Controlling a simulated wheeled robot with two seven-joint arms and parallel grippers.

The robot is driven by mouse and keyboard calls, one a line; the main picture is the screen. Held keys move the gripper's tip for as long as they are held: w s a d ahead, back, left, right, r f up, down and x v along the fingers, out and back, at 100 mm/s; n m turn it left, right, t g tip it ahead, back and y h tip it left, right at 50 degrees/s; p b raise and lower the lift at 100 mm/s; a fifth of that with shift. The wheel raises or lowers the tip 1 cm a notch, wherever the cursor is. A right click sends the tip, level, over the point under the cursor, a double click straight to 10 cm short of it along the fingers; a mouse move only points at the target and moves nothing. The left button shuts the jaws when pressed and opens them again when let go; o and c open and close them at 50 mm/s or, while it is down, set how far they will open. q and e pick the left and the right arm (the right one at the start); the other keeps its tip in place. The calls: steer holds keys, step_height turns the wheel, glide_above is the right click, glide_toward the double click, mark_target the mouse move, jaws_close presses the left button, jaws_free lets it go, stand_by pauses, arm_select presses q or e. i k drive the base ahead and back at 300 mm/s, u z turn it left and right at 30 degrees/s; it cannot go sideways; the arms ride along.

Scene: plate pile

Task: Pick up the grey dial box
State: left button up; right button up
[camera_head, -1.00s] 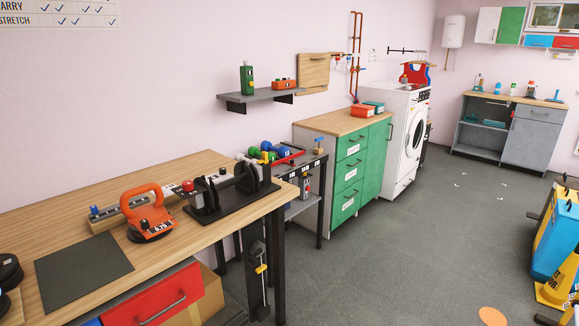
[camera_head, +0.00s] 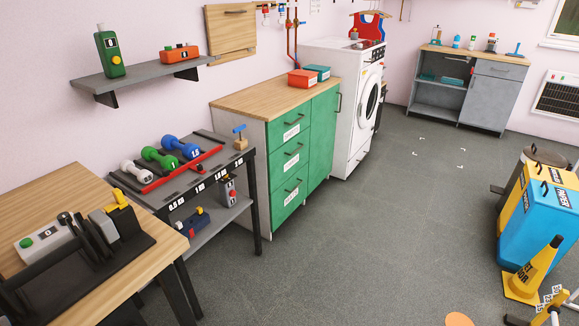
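A small grey upright box (camera_head: 228,192) with a dark dial-like spot and a reddish top stands on the lower shelf of the dumbbell rack, near its right leg; it is small and its details are hard to read. A pale grey box (camera_head: 40,240) with a green button lies on the wooden table at lower left, next to a black stand. A green upright box (camera_head: 109,55) and an orange box (camera_head: 180,53) with dark round dials sit on the grey wall shelf. Neither of my grippers shows.
A blue object (camera_head: 190,222) lies on the rack's lower shelf (camera_head: 215,236). Several dumbbells (camera_head: 160,158) lie on top of the rack. A green drawer cabinet (camera_head: 290,152) stands to its right.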

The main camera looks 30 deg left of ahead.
mark_target(226, 186)
steer(key=u, duration=0.1)
steer(key=i, duration=1.9)
steer(key=u, duration=1.75)
steer(key=i, duration=0.85)
steer(key=u, duration=0.85)
